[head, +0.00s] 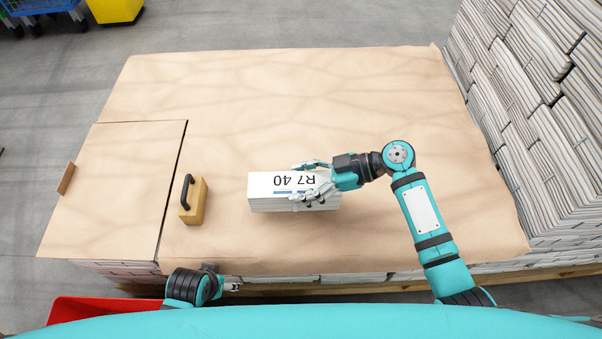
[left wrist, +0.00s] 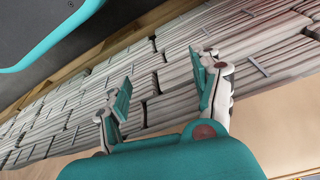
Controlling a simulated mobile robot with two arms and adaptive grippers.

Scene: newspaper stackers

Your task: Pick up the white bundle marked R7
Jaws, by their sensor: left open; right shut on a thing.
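The white bundle marked R7 40 (head: 268,192) lies on the brown paper-covered top (head: 300,100), its lettering upside down in the head view. My right gripper (head: 312,182) reaches in from the right and is shut on the bundle, with fingers over its top and near side. The bundle seems to rest on the surface; I cannot tell if it is lifted. My left gripper (head: 232,285) is at the front edge of the stack, apart from the bundle. In the left wrist view my left gripper (left wrist: 165,95) is open and empty, facing stacked newspapers.
A wooden block with a black handle (head: 193,203) stands left of the bundle. A small brown block (head: 66,178) sits at the left edge. Stacked newspapers (head: 535,100) rise on the right. A red bin (head: 95,309) is at front left. The far part of the top is clear.

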